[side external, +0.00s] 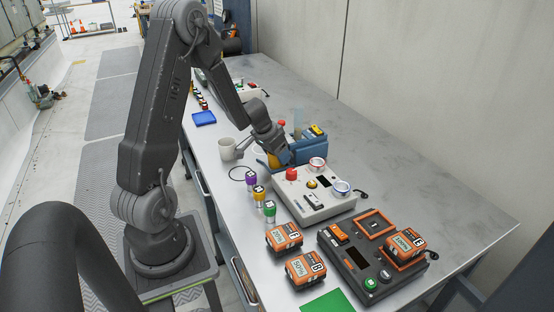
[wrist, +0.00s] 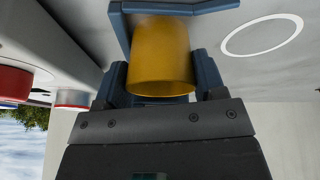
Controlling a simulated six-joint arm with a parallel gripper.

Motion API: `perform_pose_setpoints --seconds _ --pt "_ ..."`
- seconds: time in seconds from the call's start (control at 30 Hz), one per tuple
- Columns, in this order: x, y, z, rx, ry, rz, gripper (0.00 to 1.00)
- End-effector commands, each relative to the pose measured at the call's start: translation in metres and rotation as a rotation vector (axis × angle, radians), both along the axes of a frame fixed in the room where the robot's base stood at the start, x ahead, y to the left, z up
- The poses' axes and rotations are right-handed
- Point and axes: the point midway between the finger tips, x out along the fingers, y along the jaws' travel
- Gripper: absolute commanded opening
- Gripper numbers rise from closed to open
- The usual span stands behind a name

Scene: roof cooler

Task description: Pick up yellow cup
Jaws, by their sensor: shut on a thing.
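The yellow cup (wrist: 160,60) shows large in the wrist view, between the blue-grey fingers of my gripper (wrist: 162,78). My gripper is shut on it. In the side view my gripper (side external: 272,146) is low over the bench, left of the blue holder. Only a small part of the yellow cup (side external: 273,161) shows there, mostly hidden by the gripper. I cannot tell whether the cup touches the bench.
A white control box (side external: 313,197) with a red button stands close in front of the gripper. A white mug (side external: 227,149) is to its left, and a blue holder (side external: 313,149) is to its right. Several small coloured-top items and orange battery packs (side external: 284,238) stand nearer.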

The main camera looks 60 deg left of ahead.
Motion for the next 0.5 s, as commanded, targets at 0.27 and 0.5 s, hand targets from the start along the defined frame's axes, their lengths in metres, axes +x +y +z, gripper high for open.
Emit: perform_pose_setpoints --seconds 0.27,0.5 --pt "0.0001 0.0 0.0003 0.0 -0.001 0.0 0.41" --pt "-0.0045 0.0003 0.0056 0.001 -0.003 0.002 0.41"
